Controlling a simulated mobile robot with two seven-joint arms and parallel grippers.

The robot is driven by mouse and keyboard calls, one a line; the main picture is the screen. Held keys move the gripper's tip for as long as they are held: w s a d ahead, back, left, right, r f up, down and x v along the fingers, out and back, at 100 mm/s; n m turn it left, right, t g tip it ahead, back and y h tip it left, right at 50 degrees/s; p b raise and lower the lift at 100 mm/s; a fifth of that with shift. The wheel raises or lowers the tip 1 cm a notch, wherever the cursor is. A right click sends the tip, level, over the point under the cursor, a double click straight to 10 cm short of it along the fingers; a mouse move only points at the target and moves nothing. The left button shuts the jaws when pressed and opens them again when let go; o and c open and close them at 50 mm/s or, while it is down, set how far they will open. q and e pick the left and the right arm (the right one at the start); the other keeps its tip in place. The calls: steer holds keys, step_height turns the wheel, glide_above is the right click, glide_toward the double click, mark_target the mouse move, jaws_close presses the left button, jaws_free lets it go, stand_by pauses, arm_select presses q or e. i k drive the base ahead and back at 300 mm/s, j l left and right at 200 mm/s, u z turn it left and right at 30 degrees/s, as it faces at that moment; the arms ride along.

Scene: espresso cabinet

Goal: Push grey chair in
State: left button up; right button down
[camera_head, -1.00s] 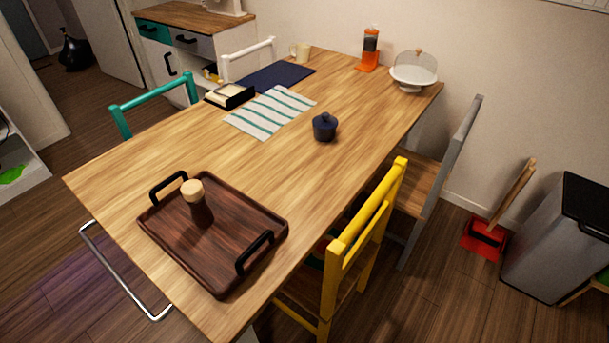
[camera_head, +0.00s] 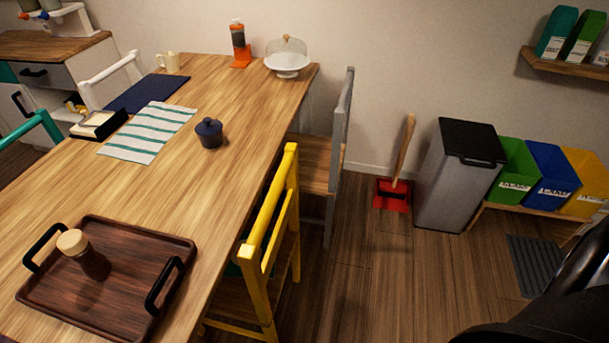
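The grey chair (camera_head: 341,129) stands at the right side of the wooden table (camera_head: 245,91), near its far end. Its slatted back is upright and faces right, apart from the table edge. Its wooden seat (camera_head: 314,163) shows between the back and the table, and part of the seat is hidden by the table and the yellow chair. A dark part of my own body shows at the lower right corner. Neither gripper is in view.
A yellow chair (camera_head: 270,231) stands nearer at the same table side. A red dustpan with a broom handle (camera_head: 391,196), a grey bin (camera_head: 458,186) and coloured recycling boxes (camera_head: 546,178) stand along the wall. The floor (camera_head: 390,273) right of the chairs is clear.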

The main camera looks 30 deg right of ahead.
mark_target(322, 159)
steer(key=i+l+u, duration=0.1)
steer(key=l, duration=0.4)
steer(key=i+l+u, duration=0.1)
steer(key=l, duration=0.4)
steer(key=i+l+u, duration=0.1)
steer(key=l, duration=0.4)
steer(key=i+l+u, duration=0.1)
steer(key=l, duration=0.4)
